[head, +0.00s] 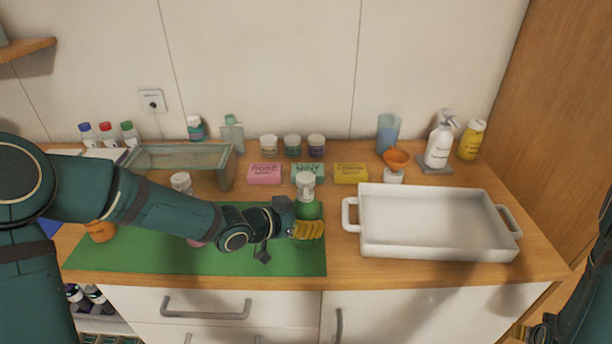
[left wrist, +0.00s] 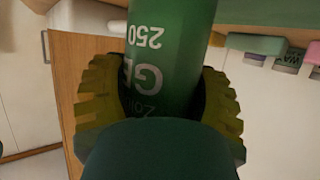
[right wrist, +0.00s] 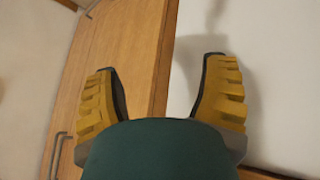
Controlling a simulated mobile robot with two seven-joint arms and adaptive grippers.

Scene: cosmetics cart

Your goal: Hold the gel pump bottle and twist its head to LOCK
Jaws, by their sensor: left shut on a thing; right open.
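The green gel pump bottle (head: 308,210) stands at the right end of the green mat in the head view, with a white pump head (head: 306,184) on top. My left gripper (head: 307,230) is shut on the bottle's body from the left and front. In the left wrist view the bottle (left wrist: 165,50) lies between the yellow fingers (left wrist: 160,100), with part of its white lettering showing. Any lock mark on the head is too small to read. My right gripper (right wrist: 162,88) is open and empty in the right wrist view, facing a wooden panel and a pale wall.
A white tray (head: 438,254) with handles stands just right of the bottle. Pink (head: 264,174), mint (head: 307,168) and yellow (head: 351,173) boxes stand behind it. A white spray bottle (head: 439,145) and an orange funnel (head: 396,158) stand at the back right. My left arm covers part of the green mat (head: 140,255).

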